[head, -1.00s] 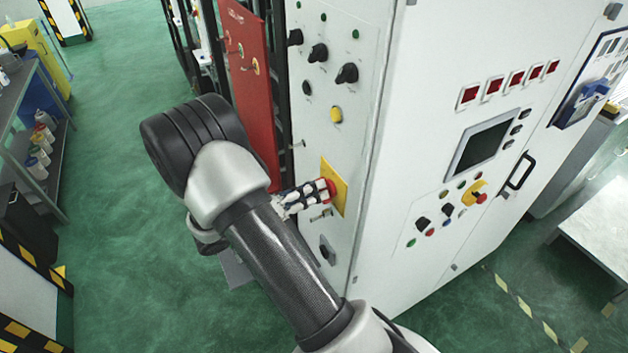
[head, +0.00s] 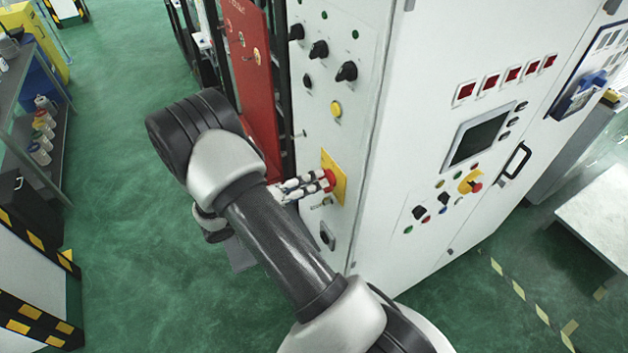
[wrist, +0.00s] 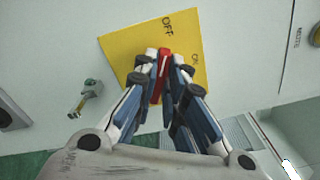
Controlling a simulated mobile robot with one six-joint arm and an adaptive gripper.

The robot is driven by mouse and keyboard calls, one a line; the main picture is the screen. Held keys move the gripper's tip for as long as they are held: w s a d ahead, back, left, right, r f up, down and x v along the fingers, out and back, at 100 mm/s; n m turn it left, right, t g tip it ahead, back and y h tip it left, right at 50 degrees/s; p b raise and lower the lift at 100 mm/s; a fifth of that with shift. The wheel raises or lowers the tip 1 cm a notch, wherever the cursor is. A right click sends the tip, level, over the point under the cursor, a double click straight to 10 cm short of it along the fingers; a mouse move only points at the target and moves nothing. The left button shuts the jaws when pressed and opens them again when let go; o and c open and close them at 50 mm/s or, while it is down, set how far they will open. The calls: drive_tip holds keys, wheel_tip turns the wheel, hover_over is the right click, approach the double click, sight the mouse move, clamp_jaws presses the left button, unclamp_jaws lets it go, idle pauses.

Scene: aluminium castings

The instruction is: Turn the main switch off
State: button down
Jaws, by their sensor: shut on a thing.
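The main switch is a red handle (wrist: 163,66) on a yellow plate (wrist: 120,48) on the cabinet's side panel. In the head view the red handle (head: 330,181) and yellow plate (head: 340,190) show low on that panel. My gripper (wrist: 162,72) is shut on the red handle, with a fingertip on either side. In the head view my gripper (head: 318,184) reaches the handle from the left. The plate reads "OFF" above the handle, with a partly hidden label at its right. The handle points toward the "OFF" mark in the wrist view.
A key-like fitting (wrist: 88,95) sticks out left of the plate. Black knobs (head: 318,49) and a yellow button (head: 336,109) sit higher on the panel. A red panel (head: 250,75) stands to the left. The green floor (head: 130,230) at left is open.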

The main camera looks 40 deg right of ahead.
drive_tip(key=c, duration=1.7)
unclamp_jaws()
drive_tip(key=shift+o, duration=0.2)
drive_tip(key=shift+a, duration=0.1)
drive_tip(key=v, duration=1.2)
